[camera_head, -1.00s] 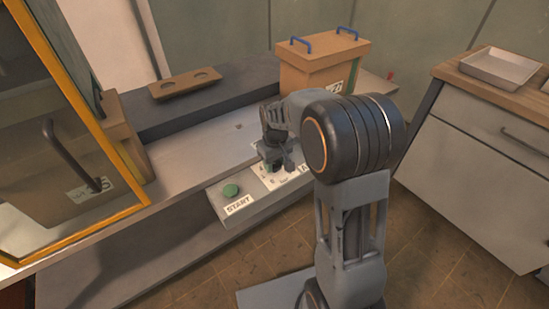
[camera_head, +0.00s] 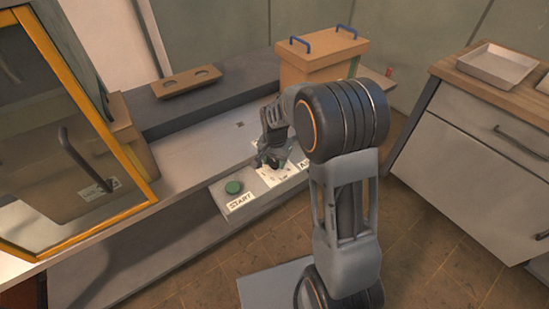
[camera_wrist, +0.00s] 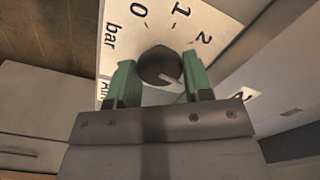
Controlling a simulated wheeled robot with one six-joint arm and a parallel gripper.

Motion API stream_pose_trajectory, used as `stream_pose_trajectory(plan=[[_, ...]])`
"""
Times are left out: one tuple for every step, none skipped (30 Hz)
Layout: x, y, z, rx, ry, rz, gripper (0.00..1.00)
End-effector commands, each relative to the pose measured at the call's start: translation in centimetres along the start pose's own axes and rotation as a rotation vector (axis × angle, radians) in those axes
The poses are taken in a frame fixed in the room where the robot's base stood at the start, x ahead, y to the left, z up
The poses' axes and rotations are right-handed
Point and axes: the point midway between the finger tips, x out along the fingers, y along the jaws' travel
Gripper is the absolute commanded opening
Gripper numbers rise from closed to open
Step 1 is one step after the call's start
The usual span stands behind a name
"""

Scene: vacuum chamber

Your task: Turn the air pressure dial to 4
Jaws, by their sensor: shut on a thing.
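The air pressure dial (camera_wrist: 160,66) is a dark round knob on a white scale plate (camera_wrist: 147,20) in the wrist view. The plate shows "bar", 0, 1 and 2; the rest of the scale is partly hidden by my gripper. A light pointer mark on the knob faces the lower right, toward the right finger. My gripper (camera_wrist: 159,84) has green fingertips, one on each side of the knob, and is shut on it. In the head view my gripper (camera_head: 271,160) is down at the panel and hides the dial.
A green button (camera_head: 233,187) marked START sits left of the dial on the same panel. A yellow-framed glass door (camera_head: 75,110) stands at the left. A brown box (camera_head: 318,62) with blue handles is behind my arm. A drawer cabinet (camera_head: 480,145) stands at the right.

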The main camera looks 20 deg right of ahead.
Motion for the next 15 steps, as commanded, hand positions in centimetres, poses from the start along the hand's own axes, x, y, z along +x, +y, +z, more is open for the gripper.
stream_pose_trajectory(plan=[[-0.06, 0.09, 0.13, 0.044, -0.005, 0.004, 0.22], [-0.05, 0.08, 0.13, 0.072, -0.005, 0.004, 0.22], [-0.04, 0.09, 0.14, 0.109, -0.005, 0.004, 0.22], [-0.03, 0.09, 0.14, 0.137, -0.005, 0.004, 0.22], [-0.03, 0.09, 0.15, 0.164, -0.005, 0.004, 0.22], [-0.02, 0.09, 0.15, 0.199, -0.005, 0.005, 0.22], [-0.02, 0.09, 0.16, 0.224, -0.005, 0.005, 0.22], [-0.02, 0.09, 0.16, 0.249, -0.005, 0.005, 0.22], [-0.02, 0.09, 0.16, 0.281, -0.005, 0.005, 0.22], [-0.01, 0.09, 0.16, 0.304, -0.005, 0.005, 0.22], [-0.01, 0.09, 0.16, 0.327, -0.005, 0.005, 0.22], [0.00, 0.09, 0.16, 0.356, -0.005, 0.005, 0.22], [0.01, 0.08, 0.15, 0.376, -0.005, 0.004, 0.22], [0.01, 0.08, 0.15, 0.395, -0.005, 0.004, 0.22], [0.02, 0.08, 0.15, 0.420, -0.004, 0.004, 0.22]])
